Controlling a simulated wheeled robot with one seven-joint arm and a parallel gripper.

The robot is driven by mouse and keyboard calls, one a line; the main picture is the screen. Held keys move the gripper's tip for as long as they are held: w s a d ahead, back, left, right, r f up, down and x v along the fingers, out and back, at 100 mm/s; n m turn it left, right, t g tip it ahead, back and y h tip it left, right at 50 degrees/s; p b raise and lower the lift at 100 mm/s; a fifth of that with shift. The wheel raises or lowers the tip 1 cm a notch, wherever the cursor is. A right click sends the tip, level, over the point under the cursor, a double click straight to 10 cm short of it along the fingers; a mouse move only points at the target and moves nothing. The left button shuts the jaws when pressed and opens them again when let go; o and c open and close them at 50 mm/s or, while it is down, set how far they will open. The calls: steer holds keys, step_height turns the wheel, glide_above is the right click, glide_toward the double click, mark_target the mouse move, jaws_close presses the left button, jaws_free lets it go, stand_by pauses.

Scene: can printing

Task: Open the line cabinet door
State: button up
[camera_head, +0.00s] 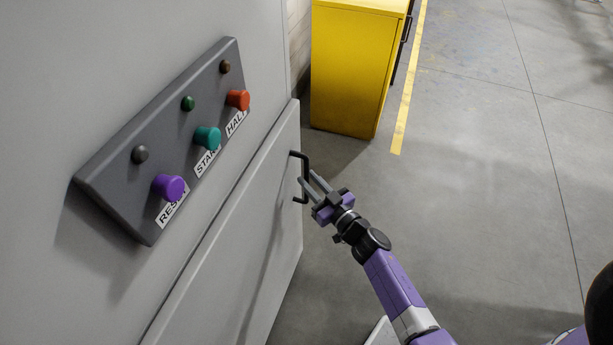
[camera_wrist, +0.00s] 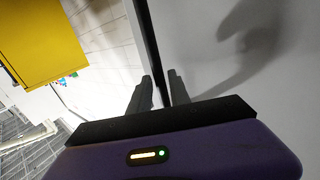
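The line cabinet door (camera_head: 245,235) is a light grey panel low on the cabinet, below a dark seam. It looks shut or nearly so; I cannot tell whether it stands slightly ajar. A black bar handle (camera_head: 305,165) stands upright near its right edge. My gripper (camera_head: 309,182) is at the handle, its two fingers spread on either side of the bar. In the wrist view the dark handle bar (camera_wrist: 146,35) runs between the fingertips of my gripper (camera_wrist: 161,82). The fingers look open around it, and contact is not clear.
A dark control panel (camera_head: 125,180) with purple, teal and orange buttons is mounted on the cabinet front above the door. A yellow cabinet (camera_head: 350,70) stands behind, beyond the door's right edge. The grey floor (camera_head: 490,200) to the right is clear, with a yellow line.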

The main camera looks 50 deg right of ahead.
steer(key=shift+x, duration=0.9)
steer(key=shift+c, duration=0.4)
jaws_close()
stand_by(0.5)
